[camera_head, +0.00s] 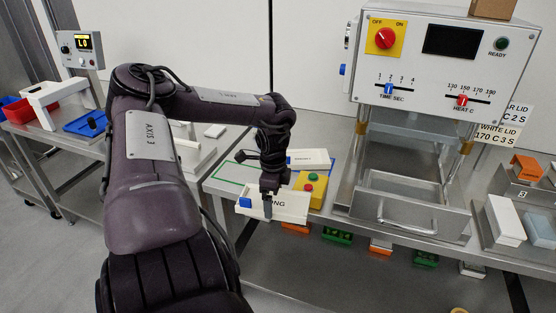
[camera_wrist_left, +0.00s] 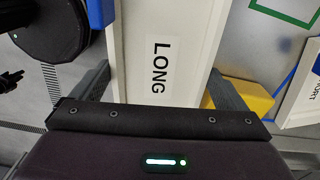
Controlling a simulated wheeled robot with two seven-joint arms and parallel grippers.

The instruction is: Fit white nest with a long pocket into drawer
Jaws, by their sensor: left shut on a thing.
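The white nest with a "LONG" label (camera_head: 293,205) is in my left gripper (camera_head: 268,196), in front of the table edge at the centre of the head view. In the left wrist view the nest (camera_wrist_left: 190,50) lies between the two fingers, which are shut on it. The label faces that camera, and a blue part shows at the nest's end. The metal drawer (camera_head: 408,218) with a bar handle is at the bottom of the white press, to the right of the nest and apart from it. My right gripper is not seen.
The white press (camera_head: 437,60) stands over the drawer. A yellow button box (camera_head: 317,184) is close beside the held nest. A second white nest (camera_head: 308,157), labelled "SHORT", lies behind it; lids in a rack (camera_head: 507,222) are at right.

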